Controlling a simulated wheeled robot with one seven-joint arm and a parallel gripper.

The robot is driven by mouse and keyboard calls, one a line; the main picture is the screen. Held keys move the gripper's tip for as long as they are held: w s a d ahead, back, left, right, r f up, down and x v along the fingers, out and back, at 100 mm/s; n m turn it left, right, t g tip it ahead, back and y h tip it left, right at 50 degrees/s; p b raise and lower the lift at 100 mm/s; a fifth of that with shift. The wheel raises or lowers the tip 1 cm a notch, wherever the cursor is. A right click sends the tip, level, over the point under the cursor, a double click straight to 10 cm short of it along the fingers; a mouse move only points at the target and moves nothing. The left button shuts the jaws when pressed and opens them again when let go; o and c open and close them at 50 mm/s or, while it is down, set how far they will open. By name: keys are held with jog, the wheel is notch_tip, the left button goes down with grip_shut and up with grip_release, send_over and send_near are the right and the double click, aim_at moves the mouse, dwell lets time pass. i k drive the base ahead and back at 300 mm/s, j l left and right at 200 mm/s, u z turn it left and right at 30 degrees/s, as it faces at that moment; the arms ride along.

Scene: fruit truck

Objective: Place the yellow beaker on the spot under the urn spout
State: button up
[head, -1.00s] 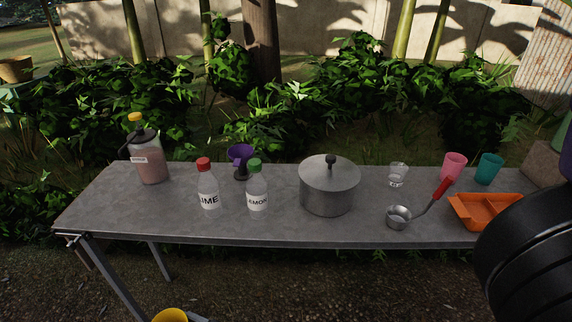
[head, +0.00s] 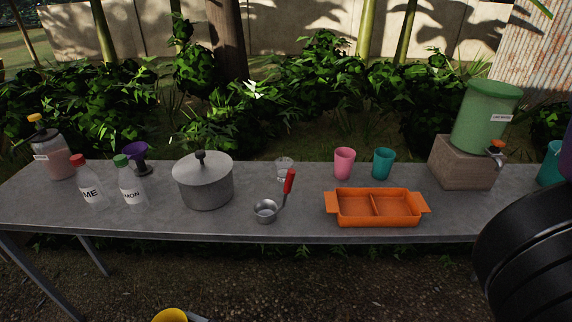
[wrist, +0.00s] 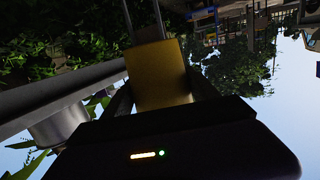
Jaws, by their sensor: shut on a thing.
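The yellow beaker (wrist: 158,72) is between the fingers of my gripper (wrist: 162,92) in the wrist view, and my gripper is shut on it. Part of the beaker (head: 170,316) also shows at the bottom edge of the head view, in front of the table and apart from it. The green urn (head: 484,118) stands on a brown block (head: 463,164) at the right of the table. Its spout (head: 496,149), with an orange top, faces the front right. No marked spot is clear under the spout; my black arm part covers the table just in front.
On the grey table (head: 285,222) stand an orange divided tray (head: 376,221), a pink cup (head: 344,163), a teal cup (head: 383,163), a ladle (head: 266,211), a clear glass (head: 284,166) and a lidded pot (head: 204,182). Bottles and a jug stand left. Another teal cup (head: 551,164) is far right.

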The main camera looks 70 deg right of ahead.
aim_at(481, 209)
jog(key=k+l, duration=0.2)
jog(key=k, duration=0.2)
jog(key=k+l, duration=0.2)
jog(key=k, duration=0.2)
jog(key=k+l, duration=0.2)
jog(key=k, duration=0.2)
